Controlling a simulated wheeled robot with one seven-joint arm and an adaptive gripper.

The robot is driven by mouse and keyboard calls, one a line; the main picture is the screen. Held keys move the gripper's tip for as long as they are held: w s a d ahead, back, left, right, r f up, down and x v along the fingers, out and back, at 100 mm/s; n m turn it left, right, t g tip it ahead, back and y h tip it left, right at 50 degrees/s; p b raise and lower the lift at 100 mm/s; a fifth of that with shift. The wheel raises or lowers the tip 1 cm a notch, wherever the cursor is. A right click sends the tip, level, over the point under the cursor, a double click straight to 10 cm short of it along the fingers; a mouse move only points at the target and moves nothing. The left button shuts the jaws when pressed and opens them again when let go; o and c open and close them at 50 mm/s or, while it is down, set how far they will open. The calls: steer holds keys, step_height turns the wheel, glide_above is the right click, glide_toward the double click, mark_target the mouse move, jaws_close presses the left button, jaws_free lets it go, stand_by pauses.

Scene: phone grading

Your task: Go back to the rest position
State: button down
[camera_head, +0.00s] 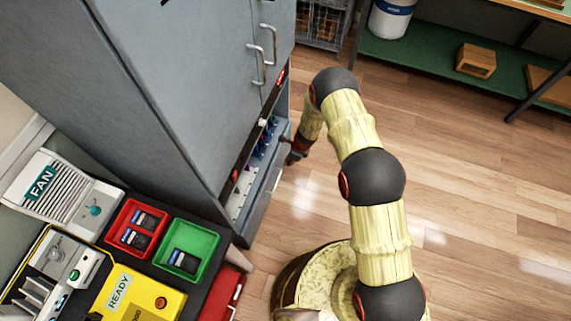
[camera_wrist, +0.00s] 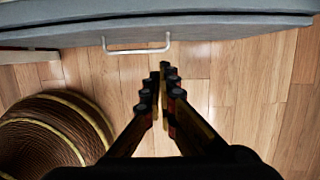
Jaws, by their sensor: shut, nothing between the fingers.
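My gripper (camera_head: 291,156) hangs beside the lower front of the grey cabinet (camera_head: 170,70), by a shelf with several small blue items. In the wrist view my gripper (camera_wrist: 161,80) points out over the wooden floor with its fingers together and nothing between them. A drawer handle (camera_wrist: 138,48) lies just beyond the fingertips in that view, with a visible gap. My arm reaches up from my base and bends over toward the cabinet.
A red tray (camera_head: 112,222) and a green tray (camera_head: 207,238) hold dark phone-like items on the bench. A yellow READY box (camera_head: 140,298) and a FAN unit (camera_head: 60,190) stand near them. Open wooden floor (camera_head: 470,190) lies to the right.

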steer(key=p+v, duration=0.1)
steer(key=v, duration=0.2)
steer(key=shift+d+r, duration=0.15)
steer(key=shift+r, duration=0.25)
steer(key=s+r+n+g, duration=0.3)
steer(key=s+r+n, duration=0.2)
steer(key=s+n, duration=0.5)
steer(key=s+d+r+n, duration=0.2)
steer(key=r+n, duration=0.1)
steer(key=r, duration=0.6)
steer(key=s+d+r+n, duration=0.1)
steer(key=s+r+n, duration=0.15)
steer(key=r, duration=0.75)
steer(key=s+d+r+n, duration=0.2)
steer(key=r+n, duration=0.1)
steer(key=r, duration=0.6)
steer(key=s+d+r+n+t+h, duration=0.1)
steer(key=s+d+r+t, duration=0.1)
steer(key=r, duration=0.8)
steer(key=s+d+r+n+t, duration=0.1)
steer(key=s+d+r+t, duration=0.2)
steer(key=r, duration=0.7)
steer(key=s+d+r+n+t+h, duration=0.1)
steer(key=s+d+r+t, duration=0.1)
steer(key=s+d+r, duration=0.4)
steer(key=s+r, duration=0.3)
steer(key=shift+s+r+t+h, duration=0.2)
steer(key=shift+r+t+h, duration=0.1)
steer(key=shift+r, duration=0.1)
